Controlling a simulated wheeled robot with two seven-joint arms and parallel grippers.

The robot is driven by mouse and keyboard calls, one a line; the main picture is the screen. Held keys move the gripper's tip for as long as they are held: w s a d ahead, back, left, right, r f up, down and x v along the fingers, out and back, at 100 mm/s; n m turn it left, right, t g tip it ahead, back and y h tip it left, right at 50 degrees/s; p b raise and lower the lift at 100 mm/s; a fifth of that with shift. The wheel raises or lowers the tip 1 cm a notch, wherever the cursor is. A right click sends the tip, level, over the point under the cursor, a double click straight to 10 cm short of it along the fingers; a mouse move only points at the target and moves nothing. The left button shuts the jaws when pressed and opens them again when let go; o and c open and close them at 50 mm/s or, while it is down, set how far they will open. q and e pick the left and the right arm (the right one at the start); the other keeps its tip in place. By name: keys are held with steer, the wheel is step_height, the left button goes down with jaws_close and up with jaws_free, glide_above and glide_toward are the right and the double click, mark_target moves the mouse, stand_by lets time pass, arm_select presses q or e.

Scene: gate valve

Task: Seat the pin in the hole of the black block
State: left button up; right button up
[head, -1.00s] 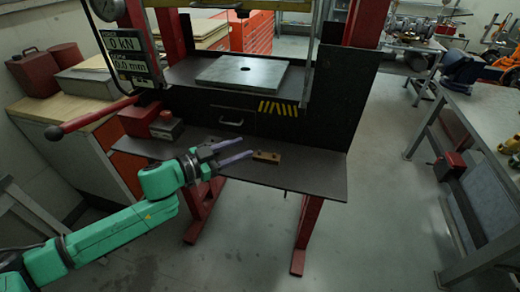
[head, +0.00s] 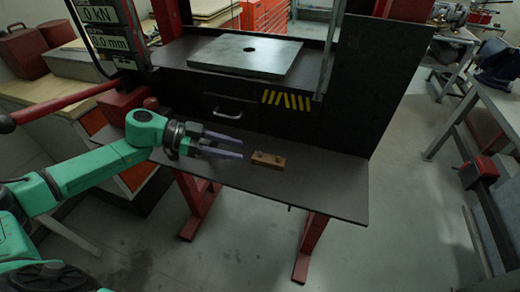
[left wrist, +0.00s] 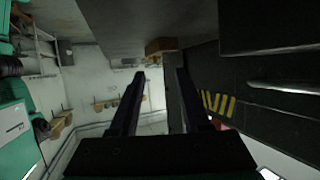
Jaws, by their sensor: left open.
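A small brown block (head: 268,161) lies on the dark lower shelf (head: 315,187) of the press. Two small dark spots show on its top; I cannot tell if they are holes or pin heads. The block also shows in the left wrist view (left wrist: 160,46), just beyond the fingertips. My left gripper (head: 242,148) is open and empty, pointing right, with its fingertips a little left of the block and apart from it. I cannot make out a separate pin or a black block. My right gripper is not in view.
A red lever (head: 60,107) sticks out at left. The shelf right of the block is clear.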

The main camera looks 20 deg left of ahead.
mark_target(255, 157)
arm_select(q)
steer(key=p+x, duration=0.1)
steer(key=x, duration=0.1)
steer(key=w+p+x, duration=0.1)
steer(key=x, duration=0.2)
steer(key=shift+d, duration=0.2)
steer(key=shift+d+f, duration=0.1)
steer(key=shift+d, duration=0.15)
steer(key=shift+w+f, duration=0.1)
steer(key=shift+c, duration=0.4)
steer(key=shift+a, duration=0.1)
jaws_close()
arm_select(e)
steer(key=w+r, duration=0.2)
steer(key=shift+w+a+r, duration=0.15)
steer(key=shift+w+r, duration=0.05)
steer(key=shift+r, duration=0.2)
